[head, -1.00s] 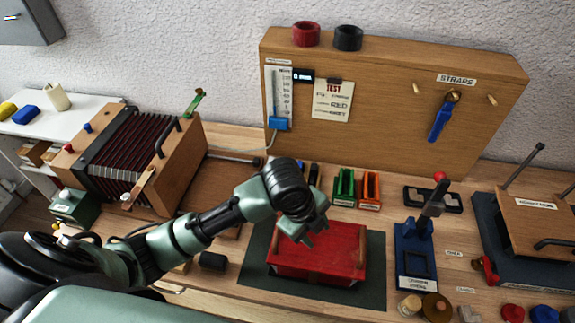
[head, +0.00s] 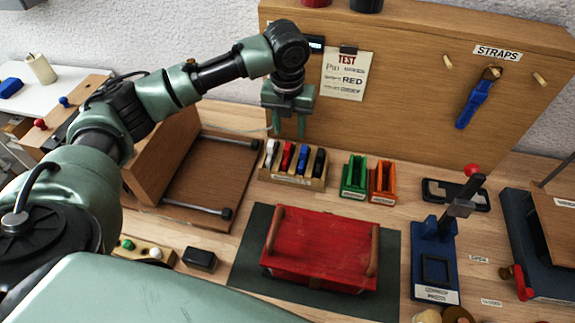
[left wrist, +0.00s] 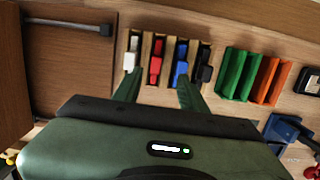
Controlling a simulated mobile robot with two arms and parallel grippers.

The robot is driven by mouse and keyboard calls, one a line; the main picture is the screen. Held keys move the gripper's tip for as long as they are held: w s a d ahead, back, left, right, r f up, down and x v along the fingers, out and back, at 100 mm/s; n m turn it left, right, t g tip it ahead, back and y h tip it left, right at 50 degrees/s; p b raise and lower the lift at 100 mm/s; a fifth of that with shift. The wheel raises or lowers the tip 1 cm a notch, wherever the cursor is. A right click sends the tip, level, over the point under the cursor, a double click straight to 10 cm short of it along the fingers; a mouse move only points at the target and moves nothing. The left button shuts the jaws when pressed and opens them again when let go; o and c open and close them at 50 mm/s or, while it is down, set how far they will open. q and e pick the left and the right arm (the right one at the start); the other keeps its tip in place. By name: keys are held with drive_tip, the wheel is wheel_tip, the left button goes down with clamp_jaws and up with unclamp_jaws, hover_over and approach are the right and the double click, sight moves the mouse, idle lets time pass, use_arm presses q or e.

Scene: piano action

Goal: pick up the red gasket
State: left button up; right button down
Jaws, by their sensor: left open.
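A wooden rack (head: 293,182) holds a row of small upright pieces in white, red, blue and black. The red piece (head: 287,158), which looks like the red gasket, is second from the left. It also shows in the left wrist view (left wrist: 156,62). My left gripper (head: 289,134) is open and empty, pointing down above the rack. In the left wrist view its fingertips (left wrist: 157,82) lie either side of the red piece, with the blue piece (left wrist: 181,66) close to the right finger. The fingers appear apart from the pieces. My right gripper is not in view.
Green (head: 355,176) and orange (head: 383,181) holders stand right of the rack. A red box (head: 318,245) lies on a dark mat (head: 245,262) in front. A tall wooden board (head: 420,80) stands behind. A rod (head: 201,209) lies to the left.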

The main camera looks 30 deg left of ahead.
sight(287, 146)
use_arm(q)
drive_tip(key=f, duration=0.3)
drive_tip(key=shift+w+a+f+p, duration=0.15)
drive_tip(key=shift+w+f+p, duration=0.15)
drive_tip(key=shift+f+p, duration=0.1)
drive_tip(key=f, duration=0.1)
drive_tip(key=f+p, duration=0.1)
drive_tip(key=f, duration=0.2)
drive_tip(key=shift+a+f, duration=0.1)
drive_tip(key=shift+a, duration=0.15)
drive_tip(key=shift+f, duration=0.3)
drive_tip(key=shift+r, duration=0.1)
clamp_jaws()
idle(0.4)
